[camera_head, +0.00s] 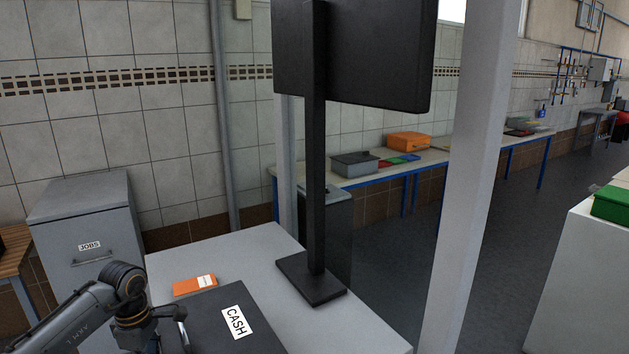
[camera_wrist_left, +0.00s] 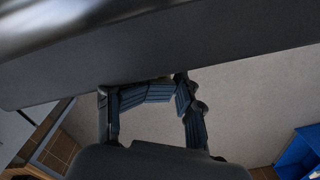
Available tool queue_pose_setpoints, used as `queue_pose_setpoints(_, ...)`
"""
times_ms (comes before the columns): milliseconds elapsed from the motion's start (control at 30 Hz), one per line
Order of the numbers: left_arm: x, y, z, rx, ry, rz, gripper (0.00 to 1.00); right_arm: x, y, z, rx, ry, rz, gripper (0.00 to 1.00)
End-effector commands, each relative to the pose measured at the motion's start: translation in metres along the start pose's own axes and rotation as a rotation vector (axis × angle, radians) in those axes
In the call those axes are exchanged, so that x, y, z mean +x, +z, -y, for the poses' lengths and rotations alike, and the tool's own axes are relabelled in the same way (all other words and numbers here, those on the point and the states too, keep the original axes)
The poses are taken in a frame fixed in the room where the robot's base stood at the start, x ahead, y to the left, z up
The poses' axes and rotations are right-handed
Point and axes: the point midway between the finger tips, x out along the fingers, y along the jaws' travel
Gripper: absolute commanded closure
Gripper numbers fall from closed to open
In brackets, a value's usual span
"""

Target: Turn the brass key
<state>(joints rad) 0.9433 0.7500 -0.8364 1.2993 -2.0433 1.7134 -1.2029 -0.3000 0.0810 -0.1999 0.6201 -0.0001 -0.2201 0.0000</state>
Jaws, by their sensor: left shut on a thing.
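A black box labelled CASH (camera_head: 232,325) rests on the light grey counter (camera_head: 262,249). My left gripper (camera_head: 168,326) is at the left side of this box, low in the head view. In the left wrist view its dark ribbed fingers (camera_wrist_left: 150,108) are close under the long dark body of the box (camera_wrist_left: 200,50). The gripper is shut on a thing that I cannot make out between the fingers. No brass key shows in either view; the fingers and the box may hide it. My right gripper is not in view.
An orange packet (camera_head: 195,285) lies on the counter behind the cash box. A black screen (camera_head: 365,50) on a post with a flat base (camera_head: 311,281) stands to the right. A grey pillar (camera_head: 465,180) rises beyond it. A cabinet labelled JOBS (camera_head: 88,235) stands at the left.

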Motion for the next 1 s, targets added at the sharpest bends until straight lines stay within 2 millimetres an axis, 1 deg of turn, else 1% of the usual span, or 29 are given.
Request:
queue_pose_setpoints(33, -0.010, -0.016, -0.011, -0.021, 0.046, -0.026, 1.00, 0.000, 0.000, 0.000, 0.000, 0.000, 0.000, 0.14)
queue_pose_setpoints(467, 0.001, -0.016, -0.011, -0.021, 0.046, -0.026, 1.00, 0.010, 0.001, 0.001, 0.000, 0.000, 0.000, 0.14)
queue_pose_setpoints(900, 0.020, -0.016, -0.009, -0.019, 0.037, -0.029, 0.99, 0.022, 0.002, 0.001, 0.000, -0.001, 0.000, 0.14)
queue_pose_setpoints(1000, 0.023, -0.016, -0.009, -0.019, 0.036, -0.030, 1.00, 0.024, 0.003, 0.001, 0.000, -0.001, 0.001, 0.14)
